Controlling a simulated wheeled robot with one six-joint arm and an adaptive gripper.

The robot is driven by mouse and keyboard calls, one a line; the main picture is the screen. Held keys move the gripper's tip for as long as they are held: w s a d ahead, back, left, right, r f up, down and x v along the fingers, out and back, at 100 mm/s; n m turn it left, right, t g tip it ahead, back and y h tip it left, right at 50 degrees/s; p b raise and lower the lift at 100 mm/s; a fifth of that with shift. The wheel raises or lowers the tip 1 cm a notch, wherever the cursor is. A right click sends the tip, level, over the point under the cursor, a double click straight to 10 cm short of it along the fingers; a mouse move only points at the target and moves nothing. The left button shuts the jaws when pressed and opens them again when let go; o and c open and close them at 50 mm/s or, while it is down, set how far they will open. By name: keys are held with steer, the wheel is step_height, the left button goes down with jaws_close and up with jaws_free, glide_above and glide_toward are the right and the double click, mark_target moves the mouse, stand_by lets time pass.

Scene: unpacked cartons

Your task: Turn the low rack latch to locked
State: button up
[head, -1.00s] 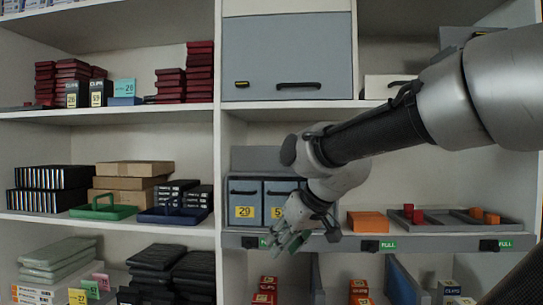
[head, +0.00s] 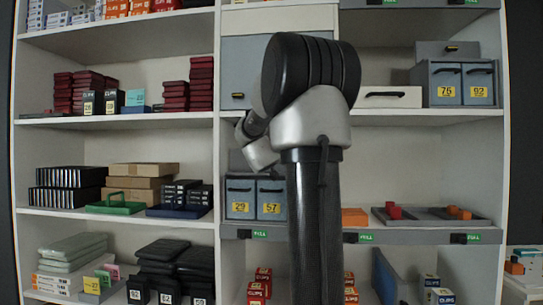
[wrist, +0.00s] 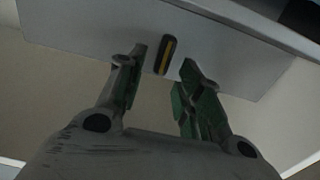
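The low rack (head: 240,190) is a grey unit with two drawers labelled 29 and 57, on the middle shelf. A plain grey panel (head: 236,160) stands above its drawers, partly hidden by my arm. In the wrist view a short black latch (wrist: 166,55) with a yellow stripe sits on a grey panel (wrist: 90,30), nearly upright in the picture and slightly tilted. My gripper (wrist: 162,62) is open, with one green-padded fingertip on each side of the latch and visible gaps between. In the head view my arm hides the gripper and this latch.
A similar rack (head: 440,87) with drawers 75 and 92 stands higher at right. A grey cabinet door (head: 262,60) with its own latch (head: 238,95) is above. A green tray (head: 115,208) and a blue tray (head: 180,212) lie left on the same shelf.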

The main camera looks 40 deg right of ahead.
steer(key=shift+x, duration=0.9)
jaws_close()
